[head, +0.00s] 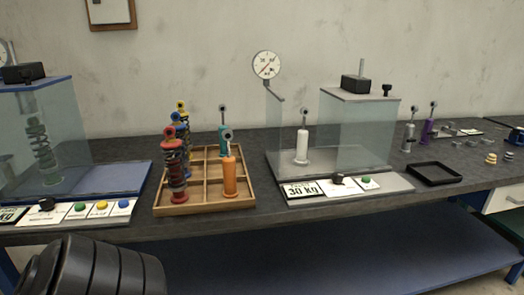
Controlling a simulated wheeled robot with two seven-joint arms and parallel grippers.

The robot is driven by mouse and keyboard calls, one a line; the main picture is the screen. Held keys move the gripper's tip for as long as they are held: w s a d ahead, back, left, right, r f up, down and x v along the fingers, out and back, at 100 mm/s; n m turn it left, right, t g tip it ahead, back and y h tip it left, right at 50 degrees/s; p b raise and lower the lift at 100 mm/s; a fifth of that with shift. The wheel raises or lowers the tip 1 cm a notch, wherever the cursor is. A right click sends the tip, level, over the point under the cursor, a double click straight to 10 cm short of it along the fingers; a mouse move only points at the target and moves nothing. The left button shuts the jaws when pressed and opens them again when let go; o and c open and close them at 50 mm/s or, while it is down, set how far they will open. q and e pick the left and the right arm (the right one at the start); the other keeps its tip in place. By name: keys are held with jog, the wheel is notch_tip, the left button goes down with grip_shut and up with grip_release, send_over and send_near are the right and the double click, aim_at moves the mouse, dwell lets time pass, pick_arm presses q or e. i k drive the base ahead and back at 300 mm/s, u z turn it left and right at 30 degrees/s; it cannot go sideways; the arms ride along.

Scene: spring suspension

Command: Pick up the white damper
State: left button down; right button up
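Neither of my grippers shows in the head view, and nothing is touching the damper.
A wooden tray (205,206) left of the damper holds an orange damper (230,178), a teal damper (223,137) and several coil-spring units. A round gauge (267,65) stands behind the damper. A black tray (434,174), grey damper (409,137) and purple damper (428,130) are right.

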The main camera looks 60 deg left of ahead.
aim_at(302, 133)
jog(key=k, duration=0.1)
jog(key=u, duration=1.4)
